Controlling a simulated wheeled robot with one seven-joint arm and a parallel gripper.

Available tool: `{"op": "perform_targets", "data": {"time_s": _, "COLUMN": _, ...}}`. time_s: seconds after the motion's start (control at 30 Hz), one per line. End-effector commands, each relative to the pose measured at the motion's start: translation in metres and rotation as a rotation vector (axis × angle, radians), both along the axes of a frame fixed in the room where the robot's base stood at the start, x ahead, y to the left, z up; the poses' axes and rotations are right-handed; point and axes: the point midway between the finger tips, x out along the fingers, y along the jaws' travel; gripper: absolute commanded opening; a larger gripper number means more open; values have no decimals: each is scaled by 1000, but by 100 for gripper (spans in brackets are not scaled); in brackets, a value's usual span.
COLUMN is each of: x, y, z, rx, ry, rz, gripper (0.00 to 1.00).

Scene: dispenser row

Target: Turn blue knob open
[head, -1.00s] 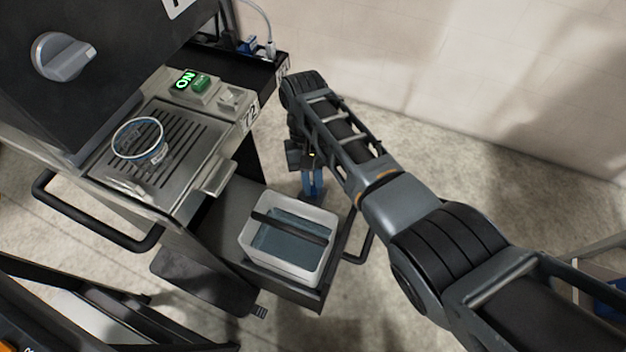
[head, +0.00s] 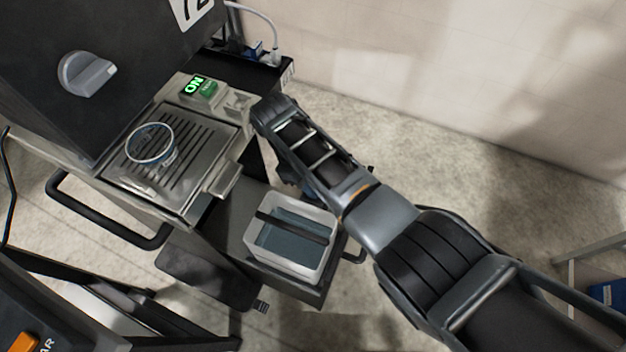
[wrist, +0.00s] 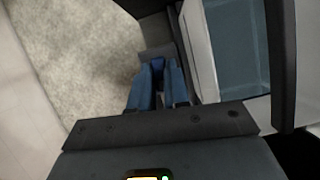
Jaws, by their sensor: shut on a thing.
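My gripper (wrist: 158,72) has two blue fingers that point away from the wrist camera, close together. Just beyond the tips is a grey plate (wrist: 153,53) beside the dark cabinet side. In the head view my forearm hides most of the gripper, low beside the right side of the machine. How far the knob is turned cannot be seen.
A white tub (head: 322,262) of bluish liquid, crossed by a dark bar, sits beside my gripper. A steel drip tray (head: 205,165) holds a clear cup (head: 150,145). A grey knob (head: 87,73) is on the black panel, near a lit ON sign (head: 195,85). Pale floor lies right.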

Motion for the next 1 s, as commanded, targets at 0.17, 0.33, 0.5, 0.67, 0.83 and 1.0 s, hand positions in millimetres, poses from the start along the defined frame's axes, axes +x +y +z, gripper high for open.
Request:
{"op": "perform_targets", "data": {"time_s": 0.17, "x": 0, "y": 1, "z": 2, "rx": 2, "ry": -4, "rz": 77, "gripper": 0}}
{"op": "perform_targets", "data": {"time_s": 0.33, "x": 0, "y": 1, "z": 1, "rx": 2, "ry": -3, "rz": 116, "gripper": 0}}
{"op": "perform_targets", "data": {"time_s": 0.5, "x": 0, "y": 1, "z": 1, "rx": 2, "ry": -2, "rz": 130, "gripper": 0}}
{"op": "perform_targets", "data": {"time_s": 0.67, "x": 0, "y": 1, "z": 1, "rx": 2, "ry": -2, "rz": 133, "gripper": 0}}
{"op": "perform_targets", "data": {"time_s": 0.83, "x": 0, "y": 1, "z": 1, "rx": 2, "ry": -3, "rz": 132, "gripper": 0}}
{"op": "perform_targets", "data": {"time_s": 1.0, "x": 0, "y": 1, "z": 1, "rx": 2, "ry": -2, "rz": 131, "gripper": 32}}
